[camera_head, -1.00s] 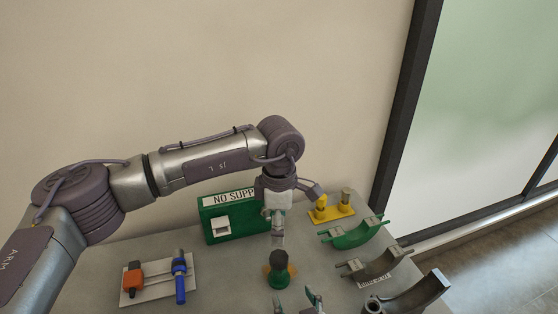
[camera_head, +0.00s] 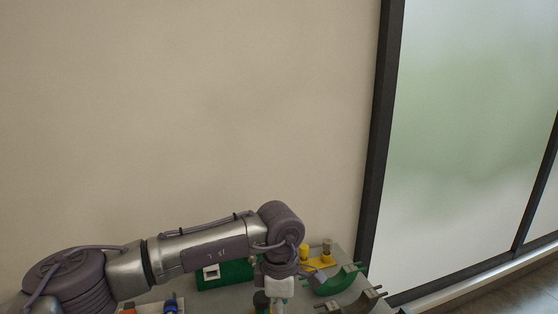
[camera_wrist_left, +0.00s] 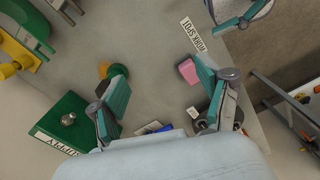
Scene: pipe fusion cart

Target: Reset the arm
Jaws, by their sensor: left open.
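My left arm (camera_head: 205,252) reaches across from the left in the head view, above the grey table. Its left gripper (camera_wrist_left: 160,72) shows in the left wrist view with two teal fingers wide apart and nothing between them. In the head view only its pale upper part shows, at the bottom edge, and its fingertips are cut off. At the top right of the left wrist view, a pale body with a teal finger looks like my right gripper (camera_wrist_left: 236,18). Most of it is outside the frame, so its opening is unclear.
The table bears a green supply box (camera_head: 225,274), a yellow holder (camera_head: 318,261), a green curved clamp (camera_head: 340,284) and a dark clamp (camera_head: 358,303). A green round-based piece (camera_wrist_left: 117,72) and a pink block (camera_wrist_left: 187,71) lie near the left fingers. A wall and glass door stand behind.

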